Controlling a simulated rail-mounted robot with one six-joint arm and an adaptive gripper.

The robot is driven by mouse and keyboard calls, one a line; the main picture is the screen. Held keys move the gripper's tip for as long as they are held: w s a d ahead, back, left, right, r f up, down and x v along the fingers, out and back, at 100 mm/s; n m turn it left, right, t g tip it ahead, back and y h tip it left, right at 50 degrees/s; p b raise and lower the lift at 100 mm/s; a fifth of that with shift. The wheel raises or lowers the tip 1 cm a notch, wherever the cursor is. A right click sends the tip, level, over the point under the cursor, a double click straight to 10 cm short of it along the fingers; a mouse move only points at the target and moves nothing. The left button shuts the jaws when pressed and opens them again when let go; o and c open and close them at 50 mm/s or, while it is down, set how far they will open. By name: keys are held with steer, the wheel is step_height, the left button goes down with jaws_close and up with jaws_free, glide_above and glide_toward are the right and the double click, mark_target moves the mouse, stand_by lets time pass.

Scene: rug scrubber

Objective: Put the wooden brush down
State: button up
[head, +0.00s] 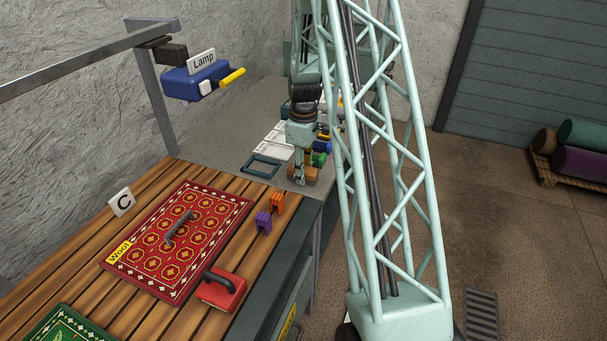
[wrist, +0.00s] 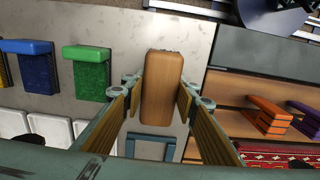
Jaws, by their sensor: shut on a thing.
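The wooden brush (wrist: 162,88) is a brown block between my gripper's two fingers (wrist: 160,96) in the wrist view. My gripper (head: 300,172) is shut on it over the grey counter. In the head view the brush (head: 311,174) shows low at the counter's near right end, partly hidden by the fingers. I cannot tell whether its underside touches the counter. An empty dark teal frame (head: 247,170) lies on the counter left of my gripper; it also shows below the brush in the wrist view (wrist: 151,136).
A green brush (wrist: 90,66) and a blue brush (wrist: 28,62) stand nearby on the counter. White frames (head: 281,131) lie beyond the teal one.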

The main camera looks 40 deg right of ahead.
steer(key=shift+s+a+f+b, duration=0.1)
steer(key=shift+f+b, duration=0.2)
steer(key=shift+f, duration=0.1)
steer(key=o, duration=1.4)
steer(key=shift+f, duration=0.1)
steer(key=shift+r+p, duration=0.4)
steer(key=shift+r, duration=0.3)
step_height(320, 180, up, 11)
steer(key=shift+p, duration=0.5)
steer(key=shift+r, duration=0.35)
